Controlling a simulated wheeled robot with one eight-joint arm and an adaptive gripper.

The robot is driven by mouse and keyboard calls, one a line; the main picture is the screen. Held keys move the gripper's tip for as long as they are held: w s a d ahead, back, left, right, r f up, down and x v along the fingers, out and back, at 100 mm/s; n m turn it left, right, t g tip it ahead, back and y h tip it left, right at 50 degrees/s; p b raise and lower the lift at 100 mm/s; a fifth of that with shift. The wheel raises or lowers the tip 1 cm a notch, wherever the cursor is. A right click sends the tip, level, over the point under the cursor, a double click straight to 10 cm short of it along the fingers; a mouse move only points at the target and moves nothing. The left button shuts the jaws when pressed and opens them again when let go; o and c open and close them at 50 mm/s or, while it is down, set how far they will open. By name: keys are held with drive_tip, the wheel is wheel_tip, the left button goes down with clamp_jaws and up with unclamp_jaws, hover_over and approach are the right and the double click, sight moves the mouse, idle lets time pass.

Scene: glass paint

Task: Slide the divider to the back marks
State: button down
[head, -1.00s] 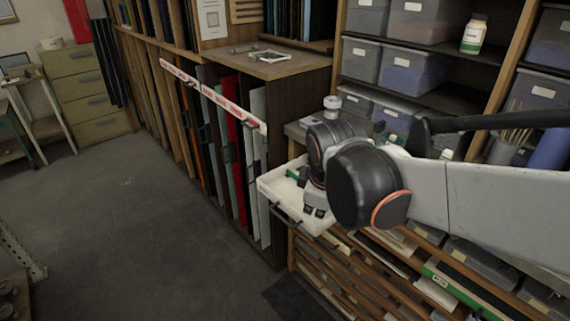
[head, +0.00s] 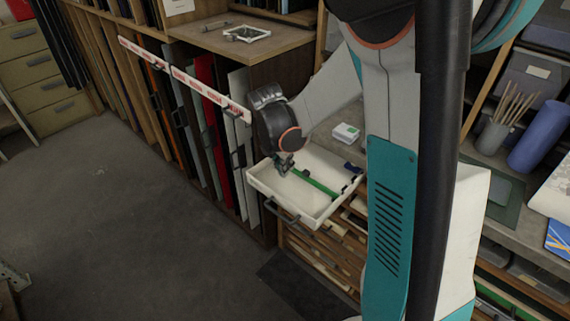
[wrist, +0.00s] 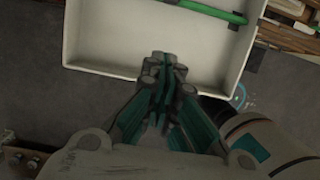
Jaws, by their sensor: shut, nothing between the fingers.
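A white, shallow open drawer (head: 310,211) sticks out from the shelving in the head view, and part of it shows in the wrist view (wrist: 100,45). A green bar (head: 318,184), which looks like the divider, lies across its inside; it crosses the top of the wrist view (wrist: 208,10), with a dark piece near its right end. My gripper (head: 284,168) is shut and empty, at the left part of the drawer. In the wrist view, its fingertips (wrist: 164,62) appear over the drawer's floor and wall, apart from the bar. I cannot make out the marks.
Small dark blue pieces (head: 350,180) sit at the drawer's right end. A white-and-green box (head: 346,132) stands on the surface behind. Upright sheets (head: 205,85) fill the rack at left, behind a red-and-white strip (head: 190,80). Open floor (head: 110,230) lies front left.

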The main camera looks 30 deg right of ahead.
sight(306, 175)
drive_tip(key=b+x, duration=0.3)
drive_tip(key=x, duration=0.5)
drive_tip(key=shift+f, duration=0.3)
drive_tip(key=d, duration=0.1)
drive_tip(key=w+d, duration=0.1)
drive_tip(key=d, duration=0.1)
drive_tip(key=shift+f+b, duration=0.1)
drive_tip(key=shift+b, duration=0.3)
drive_tip(key=shift+w+d, duration=0.2)
drive_tip(key=shift+d, duration=0.25)
